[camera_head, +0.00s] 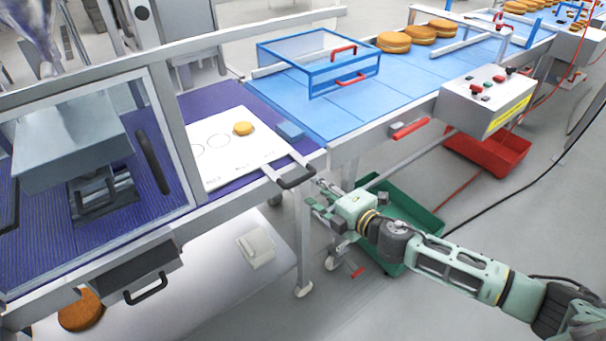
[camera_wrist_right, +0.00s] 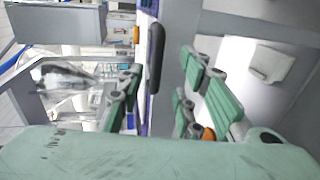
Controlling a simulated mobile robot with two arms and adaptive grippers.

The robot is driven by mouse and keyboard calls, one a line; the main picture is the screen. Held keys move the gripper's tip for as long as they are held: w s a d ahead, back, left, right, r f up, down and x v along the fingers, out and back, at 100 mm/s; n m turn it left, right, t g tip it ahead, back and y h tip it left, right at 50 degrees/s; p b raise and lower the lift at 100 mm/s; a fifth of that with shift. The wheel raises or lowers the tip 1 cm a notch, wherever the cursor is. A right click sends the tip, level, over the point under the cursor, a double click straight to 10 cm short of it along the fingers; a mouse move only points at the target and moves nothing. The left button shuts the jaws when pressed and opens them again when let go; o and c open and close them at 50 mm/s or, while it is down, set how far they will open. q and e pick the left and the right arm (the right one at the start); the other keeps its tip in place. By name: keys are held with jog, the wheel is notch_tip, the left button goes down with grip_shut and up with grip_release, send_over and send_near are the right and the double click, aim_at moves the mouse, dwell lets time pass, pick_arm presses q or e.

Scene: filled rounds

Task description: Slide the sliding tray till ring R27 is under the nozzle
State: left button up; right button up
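The white sliding tray (camera_head: 222,165) lies on the purple bed, right of the framed clear guard. Its printed rings form a row; one brown round (camera_head: 243,128) sits at its far end. The ring labels are too small to read, so I cannot pick out R27. The tray's dark handle (camera_head: 297,177) sticks out at the front edge. My right gripper (camera_head: 325,197) is open just right of the handle. In the right wrist view a dark bar (camera_wrist_right: 155,57) shows between the spread fingers, apparently not gripped. A grey housing (camera_head: 72,150) stands behind the guard; I cannot make out the nozzle.
A blue belt (camera_head: 340,105) with a blue-framed guard (camera_head: 318,62) runs right, carrying several rounds. A control box (camera_head: 485,98) hangs on its front. Green (camera_head: 410,215) and red (camera_head: 488,150) bins stand below. A drawer (camera_head: 125,275) with a handle is at lower left.

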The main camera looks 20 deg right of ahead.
aim_at(303, 181)
jog(key=w+a, duration=0.2)
jog(key=w, duration=0.1)
jog(key=shift+a+r+p, duration=0.1)
jog(key=shift+a+p, duration=0.15)
jog(key=shift+p, duration=0.1)
jog(key=x, duration=0.3)
jog(key=shift+w+d+f, duration=0.2)
jog(key=shift+f, duration=0.1)
jog(key=shift+w, duration=0.2)
jog(key=shift+w+a, duration=0.1)
jog(key=shift+a, duration=0.15)
jog(key=shift+d+f, duration=0.1)
jog(key=c, duration=0.4)
pick_arm(q)
jog(key=shift+s+a+r, duration=0.1)
jog(key=shift+a+r, duration=0.3)
jog(key=shift+a, duration=0.45)
pick_arm(e)
grip_shut()
